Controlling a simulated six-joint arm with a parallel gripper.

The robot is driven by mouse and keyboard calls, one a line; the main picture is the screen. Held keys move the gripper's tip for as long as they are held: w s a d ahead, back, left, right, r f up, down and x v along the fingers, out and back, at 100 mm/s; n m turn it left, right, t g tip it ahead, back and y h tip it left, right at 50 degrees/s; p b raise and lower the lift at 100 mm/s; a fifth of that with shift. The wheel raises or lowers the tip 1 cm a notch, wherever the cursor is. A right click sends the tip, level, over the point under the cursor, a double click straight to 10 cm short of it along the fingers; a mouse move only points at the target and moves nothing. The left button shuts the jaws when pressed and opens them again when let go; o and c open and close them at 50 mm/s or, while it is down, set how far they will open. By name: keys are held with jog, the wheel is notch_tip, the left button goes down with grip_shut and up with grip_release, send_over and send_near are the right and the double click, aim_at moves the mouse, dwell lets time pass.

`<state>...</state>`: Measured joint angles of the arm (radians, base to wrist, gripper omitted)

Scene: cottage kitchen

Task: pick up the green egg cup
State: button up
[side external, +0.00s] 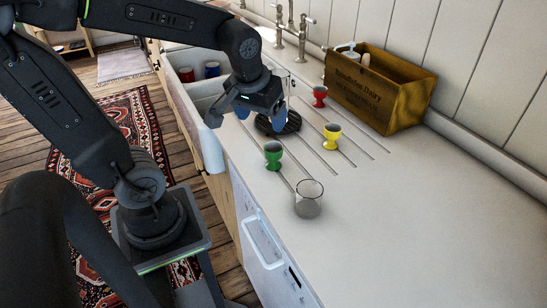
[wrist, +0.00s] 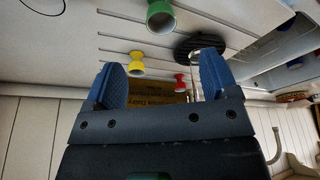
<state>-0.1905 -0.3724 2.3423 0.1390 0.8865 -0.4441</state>
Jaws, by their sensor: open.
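The green egg cup (side external: 273,155) stands upright on the white worktop near its front edge, left of a clear glass. It also shows at the top of the wrist view (wrist: 160,16). My gripper (side external: 262,112) is open with its blue fingertips apart and nothing between them. It is above the worktop near the sink, up and to the left of the green egg cup in the side view. In the wrist view my gripper (wrist: 162,82) has its blue pads spread wide, and the green cup lies beyond them, not between them.
A yellow egg cup (side external: 332,137) and a red one (side external: 319,95) stand behind. A dark round rack (side external: 291,123) lies by my gripper. The clear glass (side external: 308,200) stands close to the green cup. A wooden crate (side external: 405,105) is against the wall. The right worktop is clear.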

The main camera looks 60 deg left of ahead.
send_over(273, 151)
jog(key=s+d, duration=0.2)
jog(key=s, duration=0.1)
jog(key=shift+n, duration=0.3)
jog(key=f, duration=0.8)
jog(key=shift+w+d+f, duration=0.1)
jog(key=shift+w+d, duration=0.05)
jog(key=shift+w, duration=0.1)
jog(key=shift+w+x, duration=0.1)
jog(key=shift+x, duration=1.3)
jog(key=shift+w+x, duration=0.15)
jog(key=shift+x, duration=1.25)
jog(key=shift+d, duration=0.1)
jog(key=shift+c, duration=0.4)
jog(key=c, duration=0.9)
